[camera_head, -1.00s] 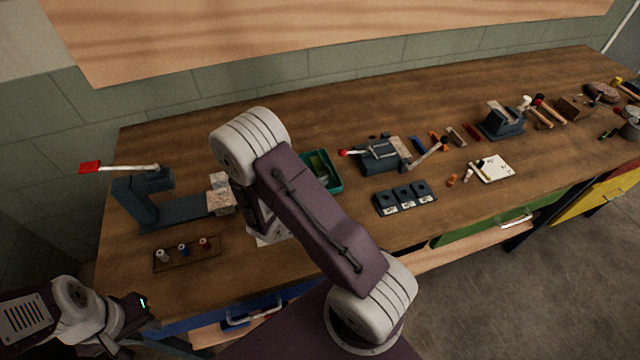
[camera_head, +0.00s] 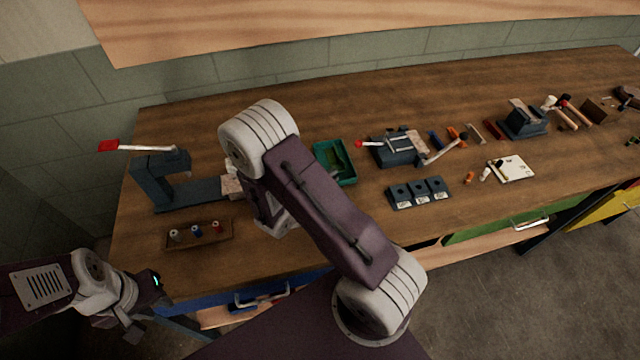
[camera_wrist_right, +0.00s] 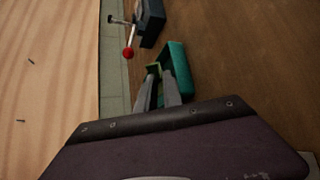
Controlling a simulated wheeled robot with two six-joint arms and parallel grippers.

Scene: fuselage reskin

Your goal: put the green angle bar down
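The green angle bar (camera_wrist_right: 153,69) shows as a small lighter green piece at my right gripper's fingertips in the right wrist view. My right gripper (camera_wrist_right: 158,78) has its two grey fingers close together on it, beside the green tray (camera_wrist_right: 181,68). In the head view my right arm hides the right gripper, and I cannot make out the bar for sure. The tray (camera_head: 349,181) stands on the workbench just right of that arm. My left gripper (camera_head: 133,333) hangs low at the left, off the bench front; its fingers are too dark to judge.
On the wooden workbench (camera_head: 285,105) a dark press with a red-tipped lever (camera_head: 160,175) and a rack of small bottles (camera_head: 200,236) stand left. A clamp fixture (camera_head: 393,152) and a dark three-hole block (camera_head: 419,193) stand right of the tray. The bench's back strip is clear.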

